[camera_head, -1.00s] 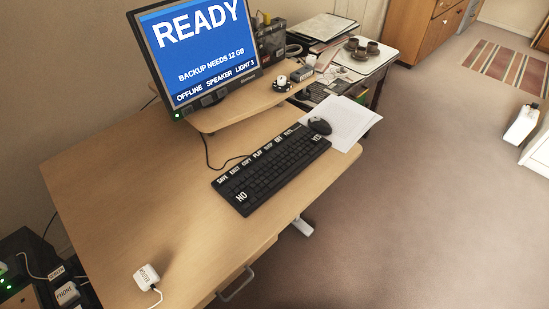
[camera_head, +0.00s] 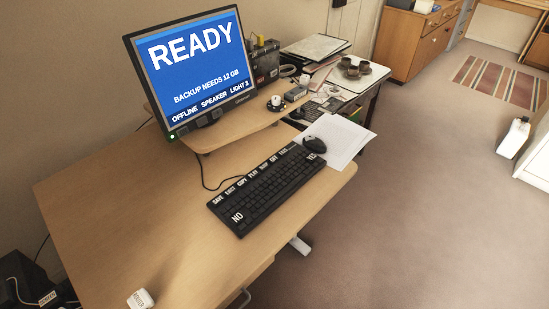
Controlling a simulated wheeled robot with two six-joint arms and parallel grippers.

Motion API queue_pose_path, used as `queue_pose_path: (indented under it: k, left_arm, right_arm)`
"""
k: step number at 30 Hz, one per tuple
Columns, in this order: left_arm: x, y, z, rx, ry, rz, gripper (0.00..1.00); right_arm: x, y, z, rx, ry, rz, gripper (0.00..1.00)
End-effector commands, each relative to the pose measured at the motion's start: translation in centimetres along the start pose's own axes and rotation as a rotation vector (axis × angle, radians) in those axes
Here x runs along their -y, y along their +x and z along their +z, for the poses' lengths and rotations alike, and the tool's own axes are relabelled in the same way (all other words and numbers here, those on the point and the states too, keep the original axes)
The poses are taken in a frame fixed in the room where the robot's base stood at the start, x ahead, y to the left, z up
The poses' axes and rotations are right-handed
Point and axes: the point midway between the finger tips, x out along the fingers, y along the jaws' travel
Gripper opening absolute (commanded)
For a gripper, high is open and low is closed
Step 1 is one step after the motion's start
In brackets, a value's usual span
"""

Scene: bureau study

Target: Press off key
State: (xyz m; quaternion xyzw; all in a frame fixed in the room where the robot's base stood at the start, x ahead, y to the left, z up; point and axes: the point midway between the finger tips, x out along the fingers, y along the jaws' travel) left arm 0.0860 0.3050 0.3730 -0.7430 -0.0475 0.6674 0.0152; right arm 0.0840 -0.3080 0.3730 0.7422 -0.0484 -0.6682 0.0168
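A black keyboard (camera_head: 268,188) lies on the wooden desk, with white-labelled keys along its far edge. I read SAVE at the left end, then COPY and PLAY; the labels further right are too small to read surely, so I cannot tell for certain which is the off key. A large NO key (camera_head: 237,217) is at the near left corner and a YES key (camera_head: 313,156) at the right end. The monitor (camera_head: 195,70) behind reads READY, BACKUP NEEDS 12 GB, OFFLINE, SPEAKER, LIGHT 3. Neither of my grippers is in view.
A black mouse (camera_head: 315,144) sits on white papers (camera_head: 345,138) right of the keyboard. A raised wooden shelf (camera_head: 232,132) stands behind it. A small white labelled box (camera_head: 140,299) is at the desk's near edge.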

Motion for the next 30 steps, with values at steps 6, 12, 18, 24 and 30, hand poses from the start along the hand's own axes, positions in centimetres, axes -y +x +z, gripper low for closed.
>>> queue_pose_path:
  k: [6,12,18,24,30]
  left_arm:
    - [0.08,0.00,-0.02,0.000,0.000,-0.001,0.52]
    - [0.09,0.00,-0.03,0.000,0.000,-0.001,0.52]
    - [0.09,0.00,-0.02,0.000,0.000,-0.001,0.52]
    - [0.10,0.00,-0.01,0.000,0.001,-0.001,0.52]
    - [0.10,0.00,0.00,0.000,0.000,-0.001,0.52]
  right_arm:
    - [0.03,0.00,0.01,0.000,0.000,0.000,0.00]
    - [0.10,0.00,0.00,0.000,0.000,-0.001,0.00]
    - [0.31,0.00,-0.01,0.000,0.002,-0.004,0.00]
    - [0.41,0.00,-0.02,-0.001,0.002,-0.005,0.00]
    - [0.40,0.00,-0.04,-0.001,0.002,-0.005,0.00]
